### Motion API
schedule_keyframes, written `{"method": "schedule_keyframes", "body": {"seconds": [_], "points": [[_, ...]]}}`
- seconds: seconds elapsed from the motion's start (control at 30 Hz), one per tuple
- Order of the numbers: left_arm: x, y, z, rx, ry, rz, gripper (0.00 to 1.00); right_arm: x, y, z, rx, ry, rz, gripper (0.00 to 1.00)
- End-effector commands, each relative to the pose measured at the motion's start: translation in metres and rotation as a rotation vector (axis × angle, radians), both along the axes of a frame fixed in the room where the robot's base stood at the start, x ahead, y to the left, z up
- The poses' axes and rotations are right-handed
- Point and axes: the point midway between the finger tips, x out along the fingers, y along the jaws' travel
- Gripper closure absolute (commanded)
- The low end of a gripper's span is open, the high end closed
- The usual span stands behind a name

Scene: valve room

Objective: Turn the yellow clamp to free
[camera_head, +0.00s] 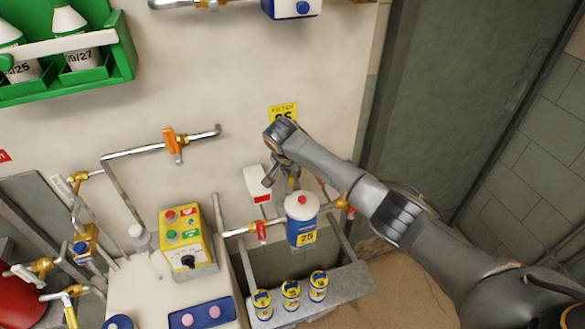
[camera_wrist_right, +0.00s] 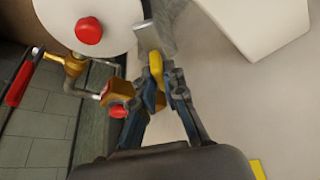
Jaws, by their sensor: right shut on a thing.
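The yellow clamp (camera_wrist_right: 156,66) shows in the right wrist view between my right gripper's fingertips, beside the white filter housing top (camera_wrist_right: 100,22) with its red knob. My right gripper (camera_wrist_right: 160,84) is shut on the clamp. In the head view my right gripper (camera_head: 291,184) points down just above and behind the blue-and-white filter housing (camera_head: 301,230) marked 75. The clamp is mostly hidden there by the fingers and housing. My left gripper is not in view.
A white box (camera_head: 257,184) is on the wall left of the gripper. A red-handled valve (camera_head: 261,230) and pipes flank the housing. Several small yellow-blue canisters (camera_head: 290,293) stand on the shelf below. A yellow control box (camera_head: 187,240) is to the left.

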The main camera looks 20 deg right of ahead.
Motion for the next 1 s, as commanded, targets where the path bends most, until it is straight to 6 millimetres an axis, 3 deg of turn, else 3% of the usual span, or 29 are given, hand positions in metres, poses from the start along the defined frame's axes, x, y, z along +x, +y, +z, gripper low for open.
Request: {"method": "schedule_keyframes", "body": {"seconds": [0.2, 0.43, 1.0], "points": [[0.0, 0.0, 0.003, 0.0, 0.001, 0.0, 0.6, 0.001, 0.003, -0.001, 0.001, 0.003, -0.206, 1.0], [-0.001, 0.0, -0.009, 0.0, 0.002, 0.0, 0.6, 0.002, 0.003, -0.003, 0.001, 0.001, -0.424, 1.0], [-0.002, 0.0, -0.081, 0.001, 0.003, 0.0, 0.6, 0.005, 0.002, -0.006, -0.003, -0.003, -0.865, 1.0]]}}
